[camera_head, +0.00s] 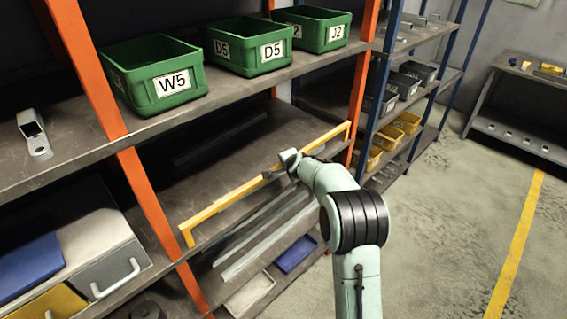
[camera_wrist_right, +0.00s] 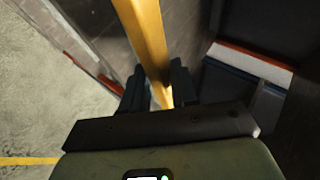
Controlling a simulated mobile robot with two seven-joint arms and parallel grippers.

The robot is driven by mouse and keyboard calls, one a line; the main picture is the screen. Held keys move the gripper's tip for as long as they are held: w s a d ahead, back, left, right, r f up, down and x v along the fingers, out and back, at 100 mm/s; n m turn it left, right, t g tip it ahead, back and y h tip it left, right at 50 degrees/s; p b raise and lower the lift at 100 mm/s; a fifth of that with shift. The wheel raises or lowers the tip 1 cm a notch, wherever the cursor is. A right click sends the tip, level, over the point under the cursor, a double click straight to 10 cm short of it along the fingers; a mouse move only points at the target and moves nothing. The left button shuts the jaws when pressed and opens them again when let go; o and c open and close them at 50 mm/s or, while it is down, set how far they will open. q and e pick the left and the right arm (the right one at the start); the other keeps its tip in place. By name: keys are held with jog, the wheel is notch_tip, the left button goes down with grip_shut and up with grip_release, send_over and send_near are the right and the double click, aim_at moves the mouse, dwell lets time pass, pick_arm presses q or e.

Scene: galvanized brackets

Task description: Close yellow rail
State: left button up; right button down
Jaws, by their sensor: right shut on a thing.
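The yellow rail (camera_head: 230,198) runs slantwise along the front of the middle shelf, between two orange posts. Its left end bends down near the left post, and its far end reaches up by the right post. In the right wrist view the rail (camera_wrist_right: 146,35) passes between the two dark fingers. My right gripper (camera_wrist_right: 158,88) is shut on it. My left gripper is not in view.
Green bins (camera_head: 155,77) marked W5, D5 and J2 stand on the shelf above. A handheld device (camera_head: 34,133) lies at the left. A blue tray (camera_head: 296,254) and a pale tray (camera_head: 250,294) sit low under the rail. The floor (camera_head: 450,230) at right is clear.

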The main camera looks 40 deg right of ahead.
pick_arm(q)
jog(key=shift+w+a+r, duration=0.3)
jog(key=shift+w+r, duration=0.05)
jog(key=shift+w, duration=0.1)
pick_arm(e)
jog(key=shift+w+a+f, duration=0.1)
jog(key=shift+a+f, duration=0.2)
jog(key=shift+f, duration=0.1)
jog(key=c, duration=1.1)
grip_release()
jog(key=shift+o, duration=0.3)
jog(key=shift+w+d+f+g, duration=0.1)
jog(key=shift+w+d+g, duration=0.15)
jog(key=shift+w, duration=0.3)
jog(key=shift+s+a+r, duration=0.2)
jog(key=shift+s+r, duration=0.2)
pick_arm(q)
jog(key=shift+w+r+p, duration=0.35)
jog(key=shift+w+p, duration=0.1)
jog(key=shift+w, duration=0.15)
pick_arm(e)
jog(key=v, duration=1.2)
